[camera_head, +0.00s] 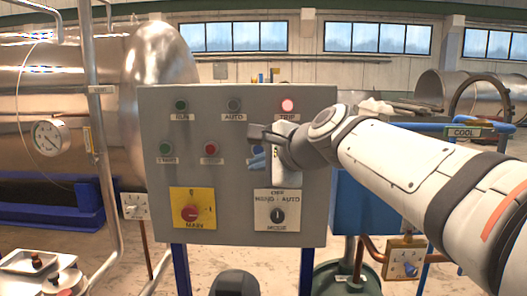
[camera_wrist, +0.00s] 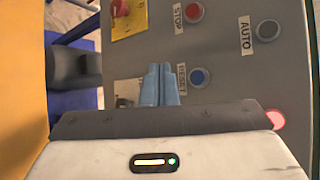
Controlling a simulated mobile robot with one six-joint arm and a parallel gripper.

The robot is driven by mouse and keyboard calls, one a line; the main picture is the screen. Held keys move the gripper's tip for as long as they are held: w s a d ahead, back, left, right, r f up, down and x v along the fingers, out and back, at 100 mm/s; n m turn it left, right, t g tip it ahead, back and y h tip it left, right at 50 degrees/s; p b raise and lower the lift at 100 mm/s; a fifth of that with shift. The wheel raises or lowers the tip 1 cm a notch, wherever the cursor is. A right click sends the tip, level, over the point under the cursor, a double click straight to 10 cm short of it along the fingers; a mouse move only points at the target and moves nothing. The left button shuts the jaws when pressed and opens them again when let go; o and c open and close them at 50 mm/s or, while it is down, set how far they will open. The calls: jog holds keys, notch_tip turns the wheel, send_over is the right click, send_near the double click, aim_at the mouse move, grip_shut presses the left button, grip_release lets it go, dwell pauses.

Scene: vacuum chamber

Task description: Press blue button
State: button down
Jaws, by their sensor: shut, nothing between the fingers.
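The blue button (camera_wrist: 200,78) sits on the grey panel (camera_wrist: 230,60), beside the RESET label, in the wrist view. My gripper (camera_wrist: 160,68) has its light blue fingers together with nothing between them. In the wrist view the fingertips lie to the left of the blue button, over the panel near the RESET label; I cannot tell whether they touch the panel.
The panel also carries a red STOP button (camera_wrist: 193,12), an unlit AUTO lamp (camera_wrist: 268,30), a lit red TRIP lamp (camera_head: 288,105), a green START button (camera_head: 165,149), a yellow-backed red main switch (camera_head: 190,213) and a selector (camera_head: 277,215). A metal tank (camera_head: 160,60) stands behind left.

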jog(key=p, duration=0.1)
send_near(254, 153)
jog(key=w+a+f, duration=0.3)
jog(key=a, duration=0.1)
jog(key=shift+s+d, duration=0.1)
jog(key=shift+d, duration=0.1)
dwell(1.9)
jog(key=shift+w, duration=0.45)
jog(key=shift+w+p, duration=0.3)
jog(key=shift+w, duration=0.15)
dwell(0.4)
jog(key=shift+s, duration=0.9)
